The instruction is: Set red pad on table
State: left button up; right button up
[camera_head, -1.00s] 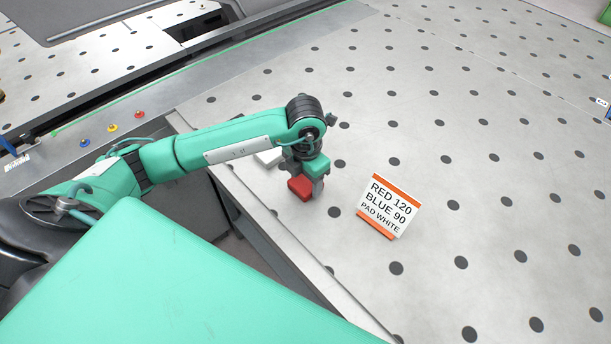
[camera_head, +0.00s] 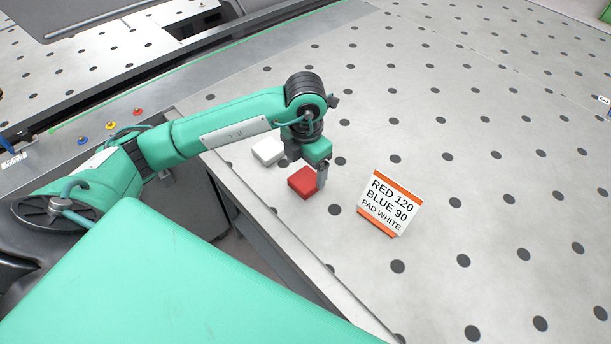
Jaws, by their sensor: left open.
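The red pad (camera_head: 302,182) lies on the grey table (camera_head: 440,130), which is dotted with dark round holes, near its left edge. My left gripper (camera_head: 308,172) is open just above and behind the red pad, with one finger at the pad's right side. The other finger is partly hidden, and I cannot tell whether the fingers touch the pad. My right gripper is not in view.
A white pad (camera_head: 268,151) lies on the table behind and left of the red pad. A sign (camera_head: 389,204) reading "RED 120 BLUE 90 PAD WHITE" stands to the right. Coloured buttons (camera_head: 111,125) sit on the ledge at left. The table's right side is clear.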

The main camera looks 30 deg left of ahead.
aim_at(306, 178)
pick_arm(q)
notch_tip(306, 178, up, 8)
jog(key=b, duration=0.1)
dwell(0.8)
